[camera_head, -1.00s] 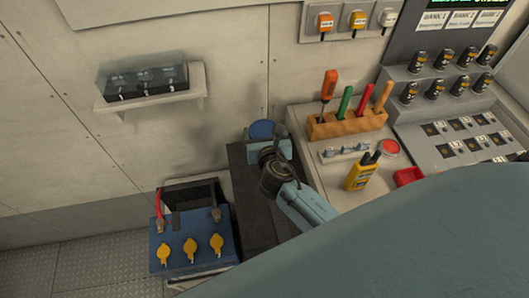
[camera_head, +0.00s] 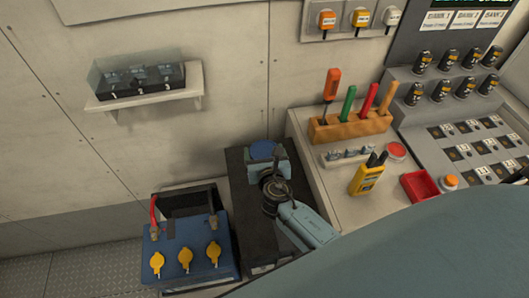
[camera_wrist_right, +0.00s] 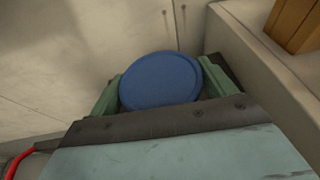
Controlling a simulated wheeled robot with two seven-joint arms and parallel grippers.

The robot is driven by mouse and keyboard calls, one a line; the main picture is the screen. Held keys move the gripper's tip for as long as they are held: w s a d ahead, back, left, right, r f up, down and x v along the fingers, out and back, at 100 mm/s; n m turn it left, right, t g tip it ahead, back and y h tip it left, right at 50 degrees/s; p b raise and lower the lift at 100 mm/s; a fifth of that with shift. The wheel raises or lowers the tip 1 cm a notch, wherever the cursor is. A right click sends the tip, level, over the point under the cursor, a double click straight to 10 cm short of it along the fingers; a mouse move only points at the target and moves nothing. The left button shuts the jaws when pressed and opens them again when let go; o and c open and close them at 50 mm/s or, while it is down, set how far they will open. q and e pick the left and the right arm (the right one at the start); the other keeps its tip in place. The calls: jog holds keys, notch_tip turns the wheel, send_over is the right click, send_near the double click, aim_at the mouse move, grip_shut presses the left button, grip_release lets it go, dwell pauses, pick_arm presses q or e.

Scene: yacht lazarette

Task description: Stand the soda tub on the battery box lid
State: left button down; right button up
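The soda tub (camera_head: 262,150) shows as a round blue lid with little of its side visible. It also shows in the right wrist view (camera_wrist_right: 160,82). My right gripper (camera_head: 266,163) has one finger on each side of the tub, against it, and is shut on it. The tub appears upright at the far end of the black battery box lid (camera_head: 240,190). I cannot tell whether its base touches the lid, as the gripper hides it. My left gripper is not in view.
A blue battery (camera_head: 187,258) with yellow caps and a red cable stands left of the box. Right is a bench with a tool block (camera_head: 350,125), yellow radio (camera_head: 368,176) and red tray (camera_head: 419,186). A wall shelf (camera_head: 145,97) is at upper left.

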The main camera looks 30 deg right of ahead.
jog(key=o, duration=0.3)
jog(key=shift+r, duration=0.15)
jog(key=p+v, duration=0.1)
jog(key=v, duration=1.1)
jog(key=shift+p, duration=0.35)
dwell(0.7)
